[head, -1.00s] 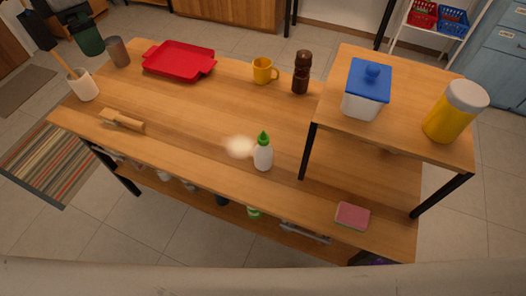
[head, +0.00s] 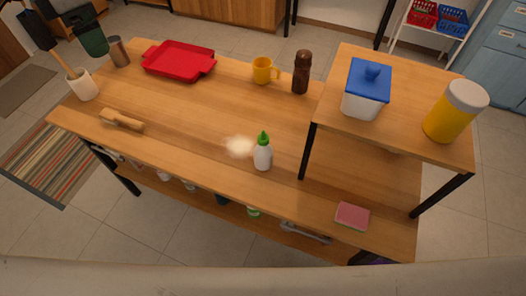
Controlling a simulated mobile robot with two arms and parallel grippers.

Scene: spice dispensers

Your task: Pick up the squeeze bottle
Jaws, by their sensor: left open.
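The squeeze bottle (head: 263,155) is white with a green pointed cap. It stands upright on the wooden table, near its front edge and left of the raised shelf. A pale, blurry patch (head: 239,147) lies on the tabletop just left of the bottle. I cannot make out either of my grippers in the head view. Nothing touches the bottle.
The raised shelf (head: 410,115) holds a blue-lidded container (head: 367,88) and a yellow shaker (head: 455,112). A pink sponge (head: 352,216) lies at the front right. A brown mill (head: 301,72), yellow mug (head: 263,70) and red tray (head: 178,61) stand behind. The table's middle is clear.

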